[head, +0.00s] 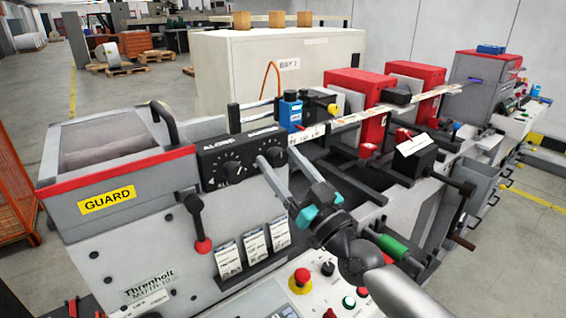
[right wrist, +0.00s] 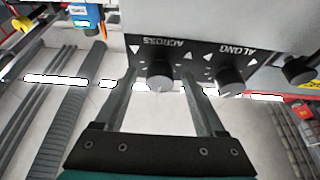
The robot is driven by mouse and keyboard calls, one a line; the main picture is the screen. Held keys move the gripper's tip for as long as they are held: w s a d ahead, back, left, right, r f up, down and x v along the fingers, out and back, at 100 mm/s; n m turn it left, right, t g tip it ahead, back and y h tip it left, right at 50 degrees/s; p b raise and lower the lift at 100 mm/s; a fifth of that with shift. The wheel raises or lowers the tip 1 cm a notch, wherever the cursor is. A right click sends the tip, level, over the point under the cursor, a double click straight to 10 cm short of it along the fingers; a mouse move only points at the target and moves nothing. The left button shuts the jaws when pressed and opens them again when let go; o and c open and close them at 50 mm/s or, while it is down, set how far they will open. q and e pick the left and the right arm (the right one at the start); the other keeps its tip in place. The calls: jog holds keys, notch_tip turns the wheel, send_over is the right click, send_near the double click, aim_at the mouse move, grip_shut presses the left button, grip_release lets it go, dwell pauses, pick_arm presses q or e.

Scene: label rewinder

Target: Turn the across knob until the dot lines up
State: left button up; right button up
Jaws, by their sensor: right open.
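The black across knob (right wrist: 158,74) sticks out of a dark panel (head: 216,158) labelled ACROSS and ALONG. In the head view the across knob (head: 277,156) is the right one on this panel, partly covered by my right gripper (head: 272,160). In the right wrist view, my right gripper (right wrist: 159,78) is open, with one finger on each side of the across knob; I cannot tell whether they touch it. White triangle marks show on the panel beside the knob. I cannot make out the dot clearly. My left gripper is not in view.
The along knob (right wrist: 230,80) sits beside the across knob, with another black knob (right wrist: 298,70) further along. In the head view a blue sensor block (head: 290,110) stands just behind the panel. A red-ended lever (head: 199,225) and red emergency button (head: 301,278) are below.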

grip_shut()
dwell(0.4)
jog(key=m+h+p, duration=0.1)
jog(key=m+p, duration=0.1)
jog(key=m+t+h+p, duration=0.1)
jog(key=m+p, duration=0.1)
jog(key=shift+s+a+r+m, duration=0.1)
jog(key=shift+r+m, duration=0.05)
jog(key=shift+m, duration=0.15)
jog(key=shift+m+t+h+p, duration=0.4)
jog(key=shift+m+h+p, duration=0.8)
jog(key=shift+m+p, duration=0.65)
jog(key=shift+m, duration=0.25)
grip_release()
jog(key=shift+s, duration=0.1)
